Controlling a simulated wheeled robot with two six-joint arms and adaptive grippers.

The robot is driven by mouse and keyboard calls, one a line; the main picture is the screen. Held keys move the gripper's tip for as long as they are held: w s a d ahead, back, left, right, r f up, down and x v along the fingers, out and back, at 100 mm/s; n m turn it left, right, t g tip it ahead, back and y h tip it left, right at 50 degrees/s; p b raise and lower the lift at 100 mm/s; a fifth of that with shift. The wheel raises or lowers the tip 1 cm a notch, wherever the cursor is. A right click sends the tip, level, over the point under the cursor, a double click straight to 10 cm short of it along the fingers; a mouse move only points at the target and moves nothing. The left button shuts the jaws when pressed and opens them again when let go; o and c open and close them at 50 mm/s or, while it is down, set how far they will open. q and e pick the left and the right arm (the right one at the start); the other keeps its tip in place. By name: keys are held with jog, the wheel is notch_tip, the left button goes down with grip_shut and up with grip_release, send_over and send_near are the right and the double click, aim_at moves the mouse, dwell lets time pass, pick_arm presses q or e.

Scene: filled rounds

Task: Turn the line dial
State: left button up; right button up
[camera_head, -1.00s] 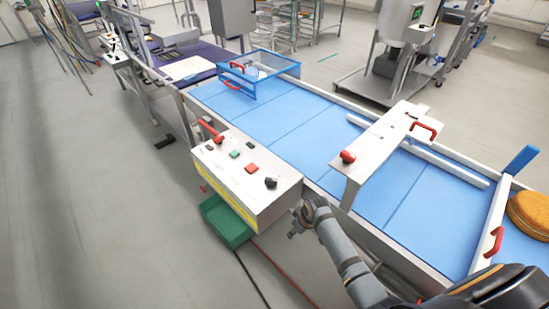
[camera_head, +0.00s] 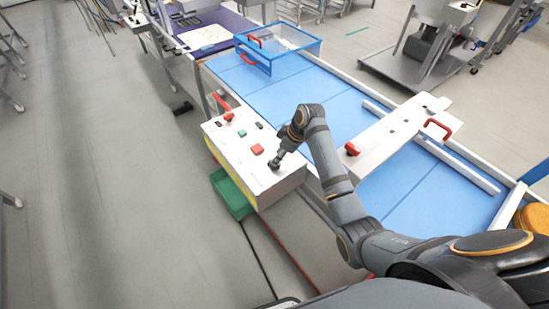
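The line dial (camera_head: 273,166) is a small dark knob on the top face of the white control box (camera_head: 228,155), near its front right end. My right gripper (camera_head: 277,160) comes down over the dial from the upper right, with its tip at the knob. It partly hides the knob. The fingers are too small to tell whether they are closed on it or just touch it. My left gripper is not in view.
A red button (camera_head: 257,149) and a green button (camera_head: 242,133) sit beside the dial on the box. The blue conveyor belt (camera_head: 265,100) runs behind it, with a white bridge (camera_head: 385,140) across. A green bin (camera_head: 231,195) stands below the box.

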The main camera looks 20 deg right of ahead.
jog(key=shift+p+x, duration=0.35)
jog(key=shift+x, duration=2)
grip_shut()
